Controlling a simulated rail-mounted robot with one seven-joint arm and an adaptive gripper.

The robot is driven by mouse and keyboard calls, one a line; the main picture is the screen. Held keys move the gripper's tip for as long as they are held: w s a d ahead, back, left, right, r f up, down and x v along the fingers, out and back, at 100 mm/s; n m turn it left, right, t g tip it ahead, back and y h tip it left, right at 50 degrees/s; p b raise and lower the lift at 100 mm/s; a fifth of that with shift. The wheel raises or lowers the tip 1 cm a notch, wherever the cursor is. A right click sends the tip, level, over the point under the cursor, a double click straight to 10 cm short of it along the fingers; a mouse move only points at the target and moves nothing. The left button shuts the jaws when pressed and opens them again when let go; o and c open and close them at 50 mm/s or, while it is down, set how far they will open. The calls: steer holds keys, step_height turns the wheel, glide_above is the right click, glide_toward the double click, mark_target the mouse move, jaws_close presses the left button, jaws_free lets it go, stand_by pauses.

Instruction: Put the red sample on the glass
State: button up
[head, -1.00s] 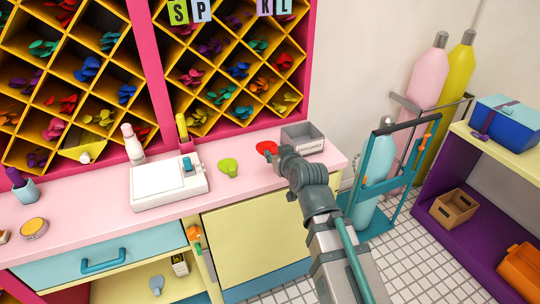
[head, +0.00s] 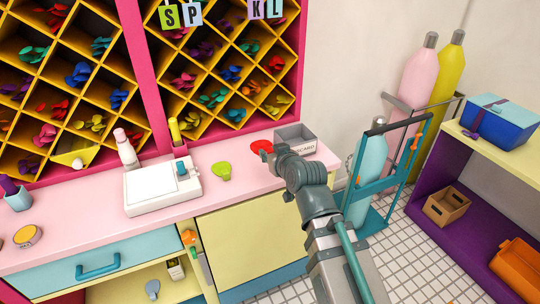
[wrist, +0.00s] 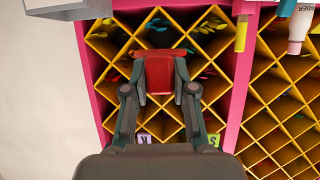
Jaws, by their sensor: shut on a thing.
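My gripper (wrist: 160,85) is shut on the red sample (wrist: 160,70), a flat red balloon-shaped piece held between the fingertips in the wrist view. In the head view, the red sample (head: 262,147) shows just beyond the end of my gripper (head: 270,150), over the back right of the pink counter. A white box (head: 163,187) with a pale flat panel (head: 150,180) on top stands on the counter to the left. I cannot tell for sure whether this panel is the glass. The sample is apart from it.
A green sample (head: 221,171) lies on the counter between the white box and my gripper. A grey discard bin (head: 295,138) stands right of the gripper. A white-and-pink bottle (head: 126,150) and a yellow marker (head: 175,132) stand behind the box. The yellow diamond rack (head: 225,75) rises behind.

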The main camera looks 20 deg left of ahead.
steer(key=shift+r+p, duration=0.75)
steer(key=shift+r, duration=0.85)
